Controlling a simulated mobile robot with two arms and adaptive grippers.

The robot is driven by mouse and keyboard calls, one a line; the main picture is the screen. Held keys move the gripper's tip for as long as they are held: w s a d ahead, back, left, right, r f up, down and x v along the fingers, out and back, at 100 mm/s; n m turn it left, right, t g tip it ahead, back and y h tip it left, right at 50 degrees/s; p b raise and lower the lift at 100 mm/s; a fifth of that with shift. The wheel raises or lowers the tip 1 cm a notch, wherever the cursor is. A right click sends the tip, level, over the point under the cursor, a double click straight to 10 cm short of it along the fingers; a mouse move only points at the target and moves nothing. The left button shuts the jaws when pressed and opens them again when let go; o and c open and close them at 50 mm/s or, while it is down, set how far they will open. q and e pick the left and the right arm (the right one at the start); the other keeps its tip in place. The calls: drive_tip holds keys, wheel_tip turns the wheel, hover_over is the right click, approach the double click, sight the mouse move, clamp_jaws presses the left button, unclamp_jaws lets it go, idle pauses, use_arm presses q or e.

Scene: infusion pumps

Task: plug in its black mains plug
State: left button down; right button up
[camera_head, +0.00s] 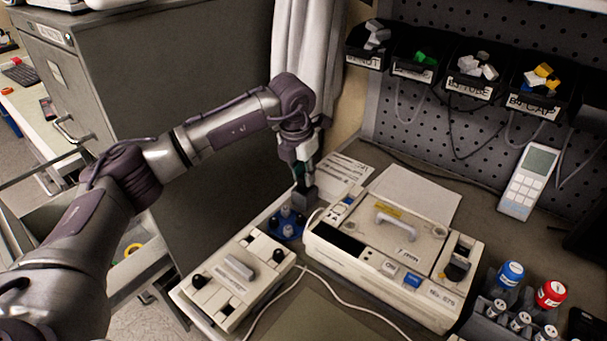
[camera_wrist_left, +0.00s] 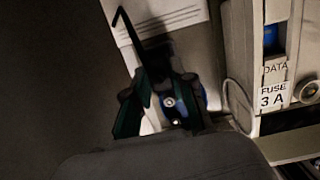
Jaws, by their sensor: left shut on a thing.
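My left gripper (camera_head: 302,172) points down behind the cream devices, with its fingers shut. A dark grey block (camera_head: 304,197) sits right at its fingertips; I cannot tell for sure whether it is the mains plug. The dark green fingers show in the left wrist view (camera_wrist_left: 160,105), with a blue part (camera_wrist_left: 183,106) and a small silver disc near their tips. A thin black hooked line rises above the fingers there. A large cream device (camera_head: 395,245) with a handle stands to the right. My right gripper is out of view.
A smaller cream unit (camera_head: 238,275) with black knobs is at front left. A blue base (camera_head: 286,226) with pale posts lies beside the gripper. A white cable (camera_head: 345,303) runs along the front. Bottles (camera_head: 510,275) stand at right; a grey cabinet (camera_head: 185,95) is at left.

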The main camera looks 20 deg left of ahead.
use_arm(q)
drive_tip(key=shift+r+p, duration=1)
drive_tip(key=shift+r, duration=1)
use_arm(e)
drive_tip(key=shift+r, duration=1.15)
